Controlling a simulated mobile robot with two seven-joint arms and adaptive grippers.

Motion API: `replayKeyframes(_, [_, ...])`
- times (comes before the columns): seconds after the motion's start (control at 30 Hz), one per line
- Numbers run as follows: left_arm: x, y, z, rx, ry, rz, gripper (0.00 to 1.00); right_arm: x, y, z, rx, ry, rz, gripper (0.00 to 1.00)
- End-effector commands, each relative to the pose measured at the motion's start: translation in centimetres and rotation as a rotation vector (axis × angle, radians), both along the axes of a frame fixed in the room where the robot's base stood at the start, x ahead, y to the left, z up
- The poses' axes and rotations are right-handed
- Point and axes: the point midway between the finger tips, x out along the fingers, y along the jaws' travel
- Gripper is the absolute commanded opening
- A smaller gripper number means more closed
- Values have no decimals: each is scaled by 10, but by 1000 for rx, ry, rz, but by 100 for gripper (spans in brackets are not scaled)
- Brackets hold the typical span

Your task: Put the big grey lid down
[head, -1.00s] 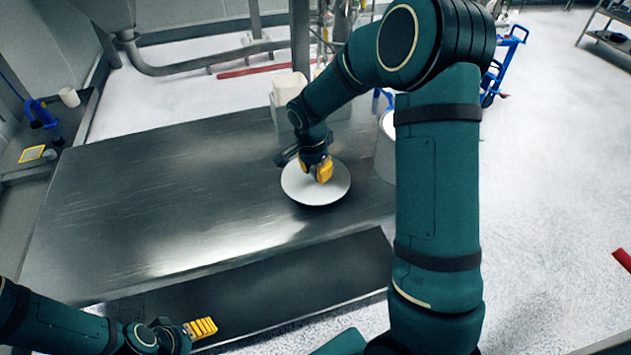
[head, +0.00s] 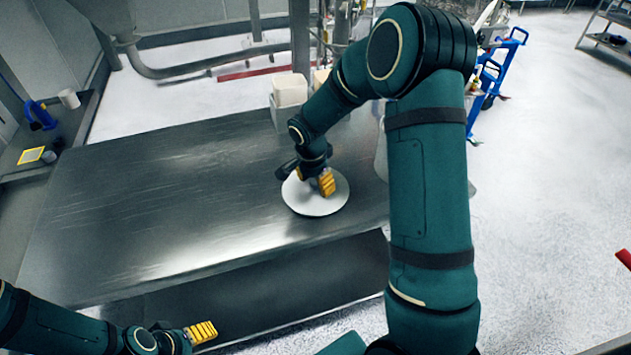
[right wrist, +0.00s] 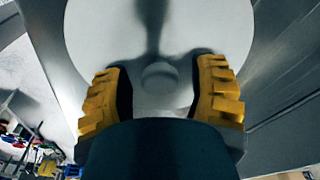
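The big grey lid (head: 308,204), a pale round disc, lies on the metal table toward its right side and looks flat on it. My right gripper (head: 314,179) is low over the lid. In the right wrist view its two yellow fingers (right wrist: 160,90) stand apart on either side of the lid's round knob (right wrist: 161,74), with gaps visible between knob and fingers. The lid's disc fills the upper middle of that view. My left gripper (head: 202,332) is at the lower left, away from the lid; its finger opening cannot be made out.
The metal table (head: 150,200) is bare to the left of the lid. White containers (head: 290,90) stand at its back edge. A pale drum (head: 381,160) is partly hidden behind my right arm. A blue cart (head: 490,75) stands on the floor at the right.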

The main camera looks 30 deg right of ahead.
Motion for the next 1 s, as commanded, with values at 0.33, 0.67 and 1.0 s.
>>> replayKeyframes(0.33, [2, 0, 6, 0, -4, 3, 70, 0, 2, 25, -1, -4, 0, 58])
replayKeyframes(0.67, [5, 1, 14, 2, -11, 8, 70, -2, 10, 92, 0, -4, 1, 58])
replayKeyframes(1.0, [6, 1, 17, 3, -14, 11, 70, -3, 14, 121, 0, 0, 0, 58])
